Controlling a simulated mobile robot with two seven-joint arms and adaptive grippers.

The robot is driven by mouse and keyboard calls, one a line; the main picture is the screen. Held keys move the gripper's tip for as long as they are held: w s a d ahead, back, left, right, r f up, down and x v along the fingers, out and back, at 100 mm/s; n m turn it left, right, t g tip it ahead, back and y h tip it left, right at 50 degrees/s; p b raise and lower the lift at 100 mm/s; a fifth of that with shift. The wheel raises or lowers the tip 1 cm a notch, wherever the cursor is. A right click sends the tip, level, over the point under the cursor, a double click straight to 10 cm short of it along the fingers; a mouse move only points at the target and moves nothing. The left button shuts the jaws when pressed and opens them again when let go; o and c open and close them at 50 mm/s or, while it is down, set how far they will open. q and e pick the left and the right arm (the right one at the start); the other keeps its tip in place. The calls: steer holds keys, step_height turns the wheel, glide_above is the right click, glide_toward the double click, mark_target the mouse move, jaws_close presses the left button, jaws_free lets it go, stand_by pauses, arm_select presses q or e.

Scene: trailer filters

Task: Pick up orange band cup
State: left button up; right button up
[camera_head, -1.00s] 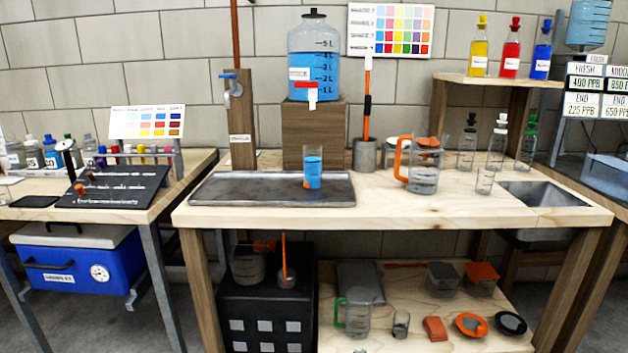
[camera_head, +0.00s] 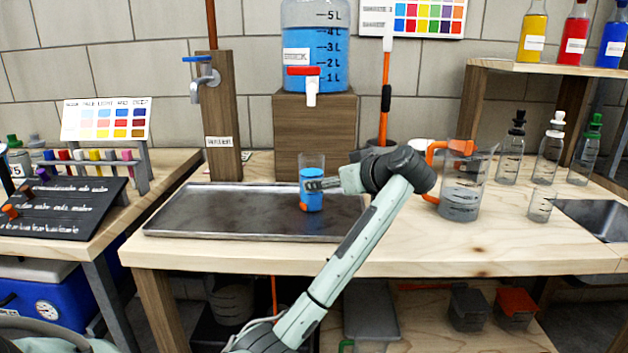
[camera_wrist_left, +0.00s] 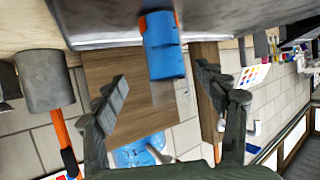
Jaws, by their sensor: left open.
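The orange band cup (camera_head: 312,201) stands upright on the grey metal tray (camera_head: 200,233). It is clear, filled with blue liquid, with orange low on its side. My left gripper (camera_head: 318,185) is at the cup in the head view and hides part of its middle. In the left wrist view, which is upside down, the cup (camera_wrist_left: 165,48) appears between the two spread fingers of my open left gripper (camera_wrist_left: 162,72), with visible gaps on both sides. Whether the fingertips reach past the cup is hard to tell. My right gripper is not in view.
Behind the tray are a wooden block (camera_head: 313,135) with a blue-filled dispenser (camera_head: 312,45) and a tap post (camera_head: 222,120). Right of my arm stand a pitcher (camera_head: 461,190) with an orange handle and several bottles. The table front right of my arm is clear.

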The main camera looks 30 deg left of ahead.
arm_select(q)
steer(key=shift+w+a+f, duration=0.15)
steer(key=shift+a+f, duration=0.15)
steer(key=shift+a, duration=0.05)
steer(key=a+f, duration=0.1)
steer(key=a, duration=0.1)
steer(key=w+a+f, duration=0.1)
steer(key=a+f, duration=0.1)
steer(key=shift+a, duration=0.25)
steer(key=shift+w+a+f, duration=0.3)
steer(key=shift+a, duration=0.1)
steer(key=c, duration=1.5)
steer(key=shift+c, duration=0.6)
steer(key=shift+r, duration=0.15)
